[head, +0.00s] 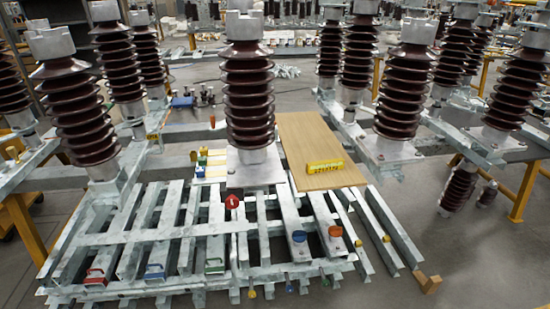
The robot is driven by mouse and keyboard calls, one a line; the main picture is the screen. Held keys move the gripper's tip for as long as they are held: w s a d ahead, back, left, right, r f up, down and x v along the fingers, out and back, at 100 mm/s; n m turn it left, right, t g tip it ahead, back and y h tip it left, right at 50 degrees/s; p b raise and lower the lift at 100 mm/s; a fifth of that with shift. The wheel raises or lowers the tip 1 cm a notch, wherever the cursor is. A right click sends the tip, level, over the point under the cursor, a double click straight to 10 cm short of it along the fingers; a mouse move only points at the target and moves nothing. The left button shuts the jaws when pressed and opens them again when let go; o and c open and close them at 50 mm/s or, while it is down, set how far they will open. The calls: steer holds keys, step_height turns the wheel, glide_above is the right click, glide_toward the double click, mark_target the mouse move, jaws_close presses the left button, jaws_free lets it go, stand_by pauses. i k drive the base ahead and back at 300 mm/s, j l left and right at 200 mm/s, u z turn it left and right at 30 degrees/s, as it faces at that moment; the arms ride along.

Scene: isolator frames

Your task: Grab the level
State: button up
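A short yellow bar with dark markings, which looks like the level (325,166), lies on a light wooden board (305,135). The board rests across the grey metal frame, just right of the central brown insulator. My gripper is not in view.
Tall ribbed brown insulators (248,95) stand around the board on the steel frame (150,240). A red round item (232,202), a blue one (299,236) and an orange one (335,231) sit on the front beams. A wooden block (430,284) lies front right.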

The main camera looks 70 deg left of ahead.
mark_target(325, 166)
steer(key=u, duration=1.5)
steer(key=i+l+u, duration=0.3)
steer(key=i+l, duration=0.15)
steer(key=i, duration=0.2)
steer(key=i+l+u, duration=0.35)
steer(key=i+l, duration=0.25)
steer(key=i+l+u, duration=0.3)
steer(key=i+l, duration=0.25)
steer(key=l, duration=0.25)
